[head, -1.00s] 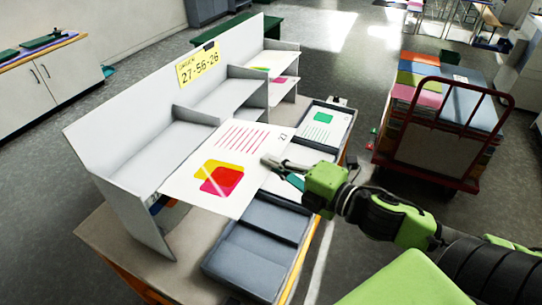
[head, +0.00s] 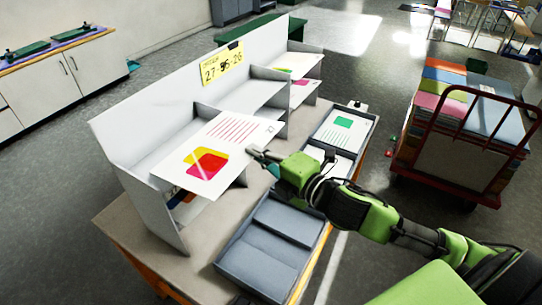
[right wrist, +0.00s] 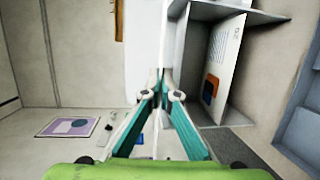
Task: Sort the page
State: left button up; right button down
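My right gripper (head: 262,158) is shut on the right edge of a white page (head: 228,133) with red lines and overlapping yellow and red shapes. The page is held tilted in front of and partly over the pale sorter (head: 140,130). In the right wrist view the gripper's fingertips (right wrist: 162,93) meet at a white sheet seen almost edge-on. The sorter has several compartments and a yellow sign (head: 222,65) reading 27-56-26. Its far compartments hold pages (head: 301,92). The held page hides part of the near compartments. My left gripper is not in view.
An empty grey tray (head: 245,262) lies at the table's front right. A red trolley (head: 447,180) with coloured stacks stands at the right. The table's near-left corner (head: 125,222) is bare.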

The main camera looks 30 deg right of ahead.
aim_at(212, 140)
jog(key=w+a, duration=0.2)
jog(key=w, duration=0.1)
jog(key=w+a+f+b, duration=0.1)
jog(key=w+a, duration=0.2)
jog(key=w, duration=0.1)
jog(key=w+a+f+b, duration=0.1)
jog(key=w+a, duration=0.1)
jog(key=w, duration=0.2)
jog(key=shift+w+a, duration=0.2)
jog(key=shift+a, duration=0.15)
jog(key=shift+d+f+b, duration=0.1)
jog(key=shift+f+b, duration=1.7)
jog(key=shift+f, duration=0.8)
jog(key=c, duration=2.2)
grip_release()
jog(key=shift+s, duration=0.1)
jog(key=v, duration=1.2)
